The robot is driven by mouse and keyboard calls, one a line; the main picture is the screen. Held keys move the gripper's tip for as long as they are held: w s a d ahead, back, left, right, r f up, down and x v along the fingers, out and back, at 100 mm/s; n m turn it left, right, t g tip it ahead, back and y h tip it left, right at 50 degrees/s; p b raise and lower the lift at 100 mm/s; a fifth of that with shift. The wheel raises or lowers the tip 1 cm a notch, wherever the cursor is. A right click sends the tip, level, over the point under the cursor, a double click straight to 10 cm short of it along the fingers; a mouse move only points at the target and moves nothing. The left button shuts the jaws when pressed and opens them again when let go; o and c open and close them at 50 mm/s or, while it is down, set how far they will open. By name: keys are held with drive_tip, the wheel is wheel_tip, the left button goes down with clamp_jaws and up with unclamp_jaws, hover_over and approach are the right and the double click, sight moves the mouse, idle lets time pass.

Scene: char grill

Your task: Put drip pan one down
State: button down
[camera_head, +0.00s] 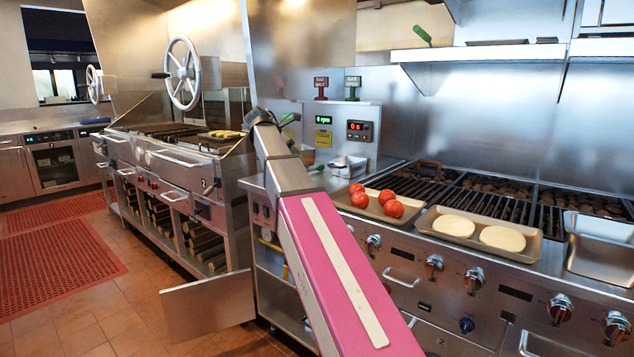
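A flat, shiny metal panel (208,306) juts out low over the floor, left of my arm. I cannot tell whether it is drip pan one, a drawer front or an open door. My pink arm crosses the middle of the picture from the lower right up to a dark joint. My gripper does not show; it is out of view or hidden behind the arm. I cannot see whether it holds a pan.
A tray of tomatoes (371,211) and a tray with two pale rounds (427,220) sit on the right grill's front ledge. A metal pan (598,262) stands at far right. A wood-fired grill (190,178) is at left. Red mats (60,262) lie on open floor.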

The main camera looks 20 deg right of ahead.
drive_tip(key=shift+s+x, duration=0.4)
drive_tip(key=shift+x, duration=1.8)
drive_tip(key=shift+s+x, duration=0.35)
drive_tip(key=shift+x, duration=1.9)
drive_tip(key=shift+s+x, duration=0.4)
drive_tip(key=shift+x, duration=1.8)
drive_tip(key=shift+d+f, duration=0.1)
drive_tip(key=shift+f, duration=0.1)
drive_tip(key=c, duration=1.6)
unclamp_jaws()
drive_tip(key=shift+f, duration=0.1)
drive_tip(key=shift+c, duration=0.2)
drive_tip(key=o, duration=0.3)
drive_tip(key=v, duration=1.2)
